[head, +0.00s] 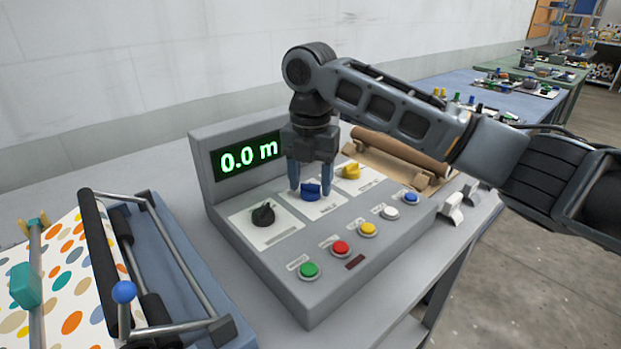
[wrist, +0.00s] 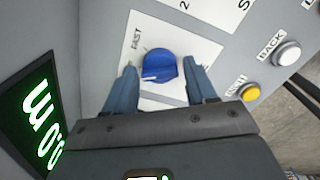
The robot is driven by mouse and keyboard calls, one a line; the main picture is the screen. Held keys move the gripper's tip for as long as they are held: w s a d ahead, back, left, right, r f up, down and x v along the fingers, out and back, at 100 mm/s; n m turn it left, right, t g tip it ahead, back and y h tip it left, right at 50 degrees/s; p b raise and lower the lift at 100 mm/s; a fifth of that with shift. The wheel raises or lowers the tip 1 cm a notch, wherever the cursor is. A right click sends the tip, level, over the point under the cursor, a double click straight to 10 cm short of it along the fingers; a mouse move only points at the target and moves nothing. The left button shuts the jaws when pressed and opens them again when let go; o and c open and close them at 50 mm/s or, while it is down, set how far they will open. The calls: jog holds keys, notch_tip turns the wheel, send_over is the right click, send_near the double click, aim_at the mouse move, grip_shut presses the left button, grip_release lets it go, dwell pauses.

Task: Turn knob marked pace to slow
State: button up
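A blue knob (head: 311,193) sits on a white plate in the middle of the grey control panel's upper row. It also shows in the wrist view (wrist: 160,66), where a white pointer mark lies on its lower left side and FAST is printed to its left. The knob's name and a slow mark cannot be read. My gripper (head: 311,187) points down over the blue knob, with one blue finger on each side. In the wrist view the fingers are apart, with gaps between them and the knob.
A black knob (head: 263,215) and a yellow knob (head: 351,170) flank the blue one. Several coloured buttons, including green (head: 309,270) and red (head: 340,248), line the front. A display (head: 248,157) reads 0.0 m. A roller machine (head: 170,250) with dotted sheet stands left.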

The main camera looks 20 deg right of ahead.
aim_at(311, 184)
jog(key=shift+o, duration=1)
jog(key=shift+r+b, duration=0.3)
jog(key=shift+r, duration=3.6)
